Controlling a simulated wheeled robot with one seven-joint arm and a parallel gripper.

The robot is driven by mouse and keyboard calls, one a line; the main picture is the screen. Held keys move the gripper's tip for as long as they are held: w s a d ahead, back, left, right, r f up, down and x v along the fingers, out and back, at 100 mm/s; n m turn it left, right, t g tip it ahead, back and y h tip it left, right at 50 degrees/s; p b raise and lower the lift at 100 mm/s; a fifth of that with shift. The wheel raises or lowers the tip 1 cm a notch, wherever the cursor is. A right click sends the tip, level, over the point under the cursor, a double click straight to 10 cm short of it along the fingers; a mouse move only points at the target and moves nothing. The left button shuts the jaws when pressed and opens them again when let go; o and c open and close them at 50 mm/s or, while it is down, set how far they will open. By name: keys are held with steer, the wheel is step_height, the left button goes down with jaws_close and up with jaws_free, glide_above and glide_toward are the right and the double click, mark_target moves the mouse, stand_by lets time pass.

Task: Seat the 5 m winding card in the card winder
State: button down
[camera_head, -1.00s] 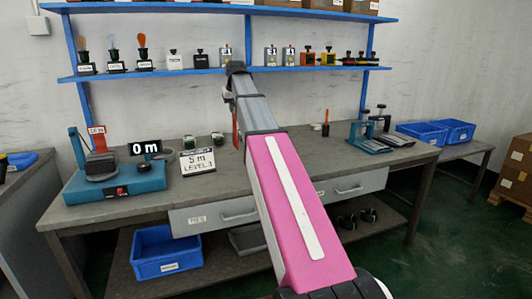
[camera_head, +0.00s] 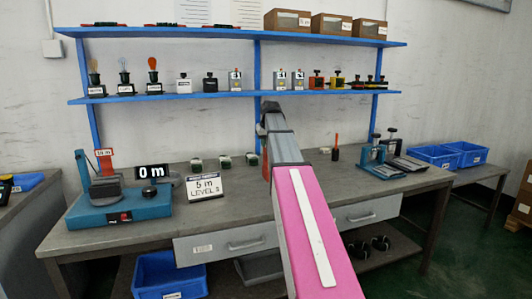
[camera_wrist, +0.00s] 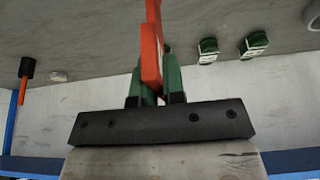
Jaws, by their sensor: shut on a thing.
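The card winder (camera_head: 118,208) is a teal machine at the left of the bench, with a dark round part on top and a black display (camera_head: 152,172) reading 0 m. A red card with a white label (camera_head: 104,156) stands at its back. My gripper (camera_wrist: 153,88) has green fingers shut on a thin orange-red card (camera_wrist: 151,62). The card's lettering is not readable. In the head view my arm mostly hides the gripper; a red sliver of the card (camera_head: 266,164) shows beside it, above the bench and well right of the winder.
A sign reading 5 m LEVEL (camera_head: 205,187) stands right of the winder. Several small green-and-white blocks (camera_head: 225,161) are behind it. An orange-handled tool (camera_head: 335,148) and teal hand presses (camera_head: 380,160) are to the right. A blue shelf (camera_head: 220,95) with bottles and tools runs above.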

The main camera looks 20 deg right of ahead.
mark_target(265, 160)
steer(key=shift+d+f, duration=0.1)
steer(key=shift+f, duration=2)
steer(key=c, duration=1.2)
jaws_free()
steer(key=shift+f, duration=0.1)
